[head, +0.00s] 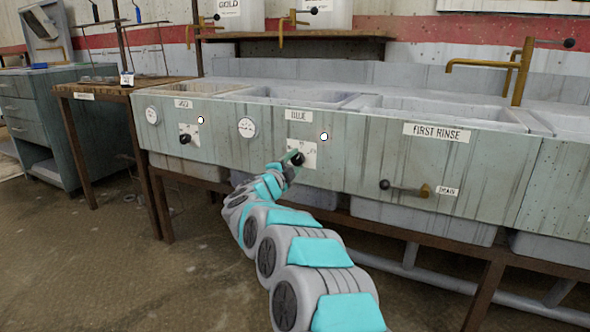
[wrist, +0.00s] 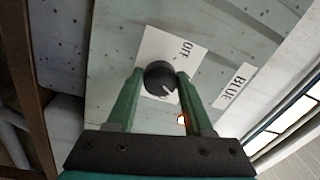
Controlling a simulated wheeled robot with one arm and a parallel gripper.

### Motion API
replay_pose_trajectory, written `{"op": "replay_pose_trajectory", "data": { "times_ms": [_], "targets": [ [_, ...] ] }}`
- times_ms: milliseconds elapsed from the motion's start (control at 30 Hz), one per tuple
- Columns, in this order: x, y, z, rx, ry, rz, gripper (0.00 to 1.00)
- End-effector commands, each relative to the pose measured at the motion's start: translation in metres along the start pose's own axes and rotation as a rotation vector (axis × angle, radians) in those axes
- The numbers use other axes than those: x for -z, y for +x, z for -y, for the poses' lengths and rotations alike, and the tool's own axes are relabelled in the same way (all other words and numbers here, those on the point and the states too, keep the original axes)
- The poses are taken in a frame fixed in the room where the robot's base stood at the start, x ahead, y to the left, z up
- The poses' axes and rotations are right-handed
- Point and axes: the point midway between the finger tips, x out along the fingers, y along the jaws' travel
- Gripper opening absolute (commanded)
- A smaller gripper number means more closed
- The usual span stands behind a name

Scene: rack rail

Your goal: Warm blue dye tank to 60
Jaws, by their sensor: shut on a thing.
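The blue dye tank (head: 290,96) is the middle basin, marked by a BLUE label (head: 298,116). On its front are a round white gauge (head: 247,127), too small to read, and a black knob (head: 298,159) on a white plate (head: 309,150). The knob (wrist: 160,76) sits between the fingers of my gripper (wrist: 160,80), which is shut on it. A white mark on the knob faces the lower right in the wrist view, away from the printed OFF (wrist: 187,47). A small lamp (wrist: 183,119) looks orange beside the right finger.
Left of it is another tank with its own gauge (head: 152,115) and knob (head: 185,138). The first rinse basin (head: 437,131) with a drain lever (head: 405,188) is to the right. A wooden table (head: 130,91) stands at the left. The floor in front is clear.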

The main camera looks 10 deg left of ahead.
Motion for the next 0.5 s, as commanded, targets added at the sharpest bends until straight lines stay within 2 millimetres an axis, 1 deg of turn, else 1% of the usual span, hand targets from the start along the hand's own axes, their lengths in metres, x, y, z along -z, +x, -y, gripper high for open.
{"op": "replay_pose_trajectory", "data": {
  "times_ms": [33,300,500],
  "targets": [
    [-0.0014,-0.0004,-0.0047,-0.002,0.044,-0.004,0.00],
    [-0.0010,0.0001,-0.0031,-0.006,0.279,-0.019,0.00],
    [-0.0010,0.0002,-0.0026,-0.011,0.413,-0.028,0.00]
  ]
}}
